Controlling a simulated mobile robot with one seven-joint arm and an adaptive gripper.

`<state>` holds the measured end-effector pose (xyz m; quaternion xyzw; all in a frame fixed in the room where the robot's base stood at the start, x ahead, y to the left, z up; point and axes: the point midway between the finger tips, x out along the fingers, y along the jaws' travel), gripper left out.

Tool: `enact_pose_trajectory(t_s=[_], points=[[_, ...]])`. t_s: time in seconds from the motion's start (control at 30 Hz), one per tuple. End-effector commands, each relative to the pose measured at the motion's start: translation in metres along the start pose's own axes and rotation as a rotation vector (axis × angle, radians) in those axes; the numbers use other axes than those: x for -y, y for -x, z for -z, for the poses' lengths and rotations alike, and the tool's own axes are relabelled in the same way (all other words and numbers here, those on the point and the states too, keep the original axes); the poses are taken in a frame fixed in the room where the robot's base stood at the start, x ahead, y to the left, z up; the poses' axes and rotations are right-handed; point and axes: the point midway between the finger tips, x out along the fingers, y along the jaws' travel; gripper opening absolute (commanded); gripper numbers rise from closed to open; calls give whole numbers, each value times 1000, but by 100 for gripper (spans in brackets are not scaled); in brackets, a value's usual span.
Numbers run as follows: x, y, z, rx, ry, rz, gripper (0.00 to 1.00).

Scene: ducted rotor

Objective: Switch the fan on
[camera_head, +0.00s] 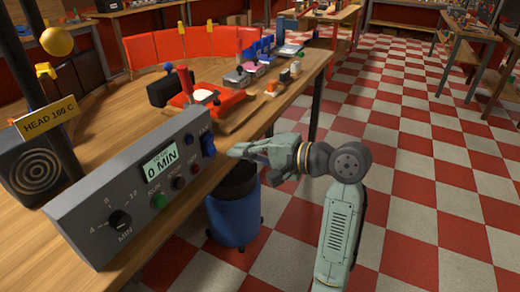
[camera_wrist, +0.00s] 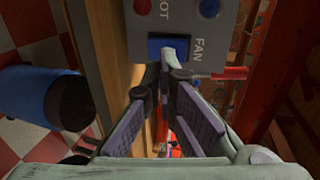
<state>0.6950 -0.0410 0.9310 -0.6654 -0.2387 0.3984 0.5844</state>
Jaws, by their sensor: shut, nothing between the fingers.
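The fan switch (camera_head: 208,146) is a blue rocker at the right end of a grey control panel (camera_head: 88,212), under the word FAN. In the wrist view the switch (camera_wrist: 156,46) shows as a blue block beside the FAN label, partly covered by my fingertips. My gripper (camera_head: 238,151) is shut and empty, pointing at the panel from the right, just beside the switch. In the wrist view my gripper's tips (camera_wrist: 174,52) overlap the switch. I cannot tell whether they touch it, or which way the rocker is set.
The panel has a "0 MIN" display (camera_head: 160,162), a MIN knob (camera_head: 120,219), and green (camera_head: 158,201), black and red (camera_head: 195,168) buttons. A blue bin (camera_head: 235,218) stands below the bench edge. Red and other tools lie farther along the bench. Checkered floor at right is open.

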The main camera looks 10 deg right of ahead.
Motion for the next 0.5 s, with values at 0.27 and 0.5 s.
enact_pose_trajectory(t_s=[0.27,0.5], points=[[2,-47,0,1,-1,0,0],[0,-60,0,-1,1,0,0]])
